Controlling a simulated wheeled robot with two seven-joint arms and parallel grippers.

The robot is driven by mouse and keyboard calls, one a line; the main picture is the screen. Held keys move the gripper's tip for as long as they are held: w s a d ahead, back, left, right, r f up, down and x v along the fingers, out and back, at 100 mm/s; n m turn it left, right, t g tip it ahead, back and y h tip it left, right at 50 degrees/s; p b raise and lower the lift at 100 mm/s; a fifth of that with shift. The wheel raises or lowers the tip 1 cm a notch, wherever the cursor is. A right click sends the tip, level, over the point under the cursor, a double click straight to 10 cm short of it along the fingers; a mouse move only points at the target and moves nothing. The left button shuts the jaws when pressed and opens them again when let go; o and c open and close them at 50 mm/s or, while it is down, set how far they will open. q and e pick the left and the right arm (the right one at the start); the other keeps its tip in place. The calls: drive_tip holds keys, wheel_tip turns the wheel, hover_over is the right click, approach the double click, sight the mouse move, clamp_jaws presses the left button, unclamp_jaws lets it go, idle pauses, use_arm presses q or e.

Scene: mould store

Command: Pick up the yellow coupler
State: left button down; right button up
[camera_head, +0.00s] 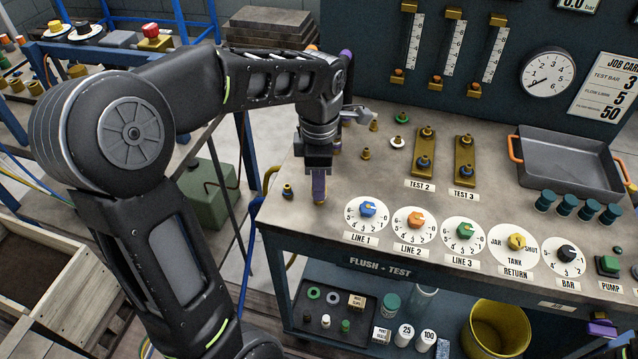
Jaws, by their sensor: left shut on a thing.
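My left gripper (319,188) points down at the front left of the bench, left of the LINE 1 dial. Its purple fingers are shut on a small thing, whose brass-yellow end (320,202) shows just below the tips. This looks like the yellow coupler, but the fingers hide most of it. I cannot tell whether it touches the bench top. A purple and dark part at the lower right edge looks like my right gripper (602,329); its jaws cannot be made out.
Brass TEST 2 (426,150) and TEST 3 (464,160) blocks stand behind the dials. A grey tray (570,150) lies at right.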

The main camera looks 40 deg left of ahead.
use_arm(q)
wheel_tip(320, 180, up, 9)
drive_tip(key=shift+r, duration=0.1)
idle(0.7)
